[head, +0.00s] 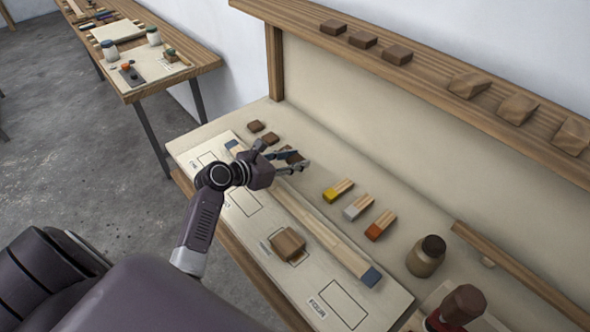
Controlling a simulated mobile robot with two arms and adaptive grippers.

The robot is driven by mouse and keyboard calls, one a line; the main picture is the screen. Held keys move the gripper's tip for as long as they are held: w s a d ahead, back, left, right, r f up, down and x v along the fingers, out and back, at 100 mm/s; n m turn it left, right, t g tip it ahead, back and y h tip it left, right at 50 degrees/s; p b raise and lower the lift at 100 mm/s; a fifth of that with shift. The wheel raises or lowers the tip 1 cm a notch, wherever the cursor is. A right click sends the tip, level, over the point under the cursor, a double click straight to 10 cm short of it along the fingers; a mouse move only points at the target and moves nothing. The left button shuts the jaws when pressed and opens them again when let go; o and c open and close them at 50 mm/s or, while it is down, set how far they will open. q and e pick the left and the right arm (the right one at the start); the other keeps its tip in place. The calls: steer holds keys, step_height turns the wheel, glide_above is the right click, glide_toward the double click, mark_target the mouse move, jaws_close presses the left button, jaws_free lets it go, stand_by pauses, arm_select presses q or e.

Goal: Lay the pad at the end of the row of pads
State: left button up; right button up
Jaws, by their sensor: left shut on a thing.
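My left gripper (297,163) is shut on a small dark brown pad (292,156), partly hidden by the fingers. Two similar dark pads, one at the far end (255,126) and one nearer (270,138), lie in a row on the pale bench top to the left of the gripper. The held pad is close to the line of this row, on its right side. I cannot tell whether it touches the bench. My right gripper is not in view.
A pale board (245,229) with outlined boxes holds a long blue-ended bar (310,217) and a brown block (287,243). Yellow- (338,190), white- (358,207) and orange-tipped (380,225) blocks lie right of the gripper. A brown jar (425,258) stands farther right. A shelf (430,88) holds several blocks.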

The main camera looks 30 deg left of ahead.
mark_target(295, 175)
arm_select(q)
step_height(295, 175, down, 4)
steer(key=shift+r, duration=0.1)
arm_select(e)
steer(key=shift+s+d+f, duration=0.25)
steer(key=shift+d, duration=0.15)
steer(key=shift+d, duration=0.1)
arm_select(q)
steer(key=shift+f, duration=0.3)
steer(key=o, duration=0.9)
steer(key=shift+o, duration=0.2)
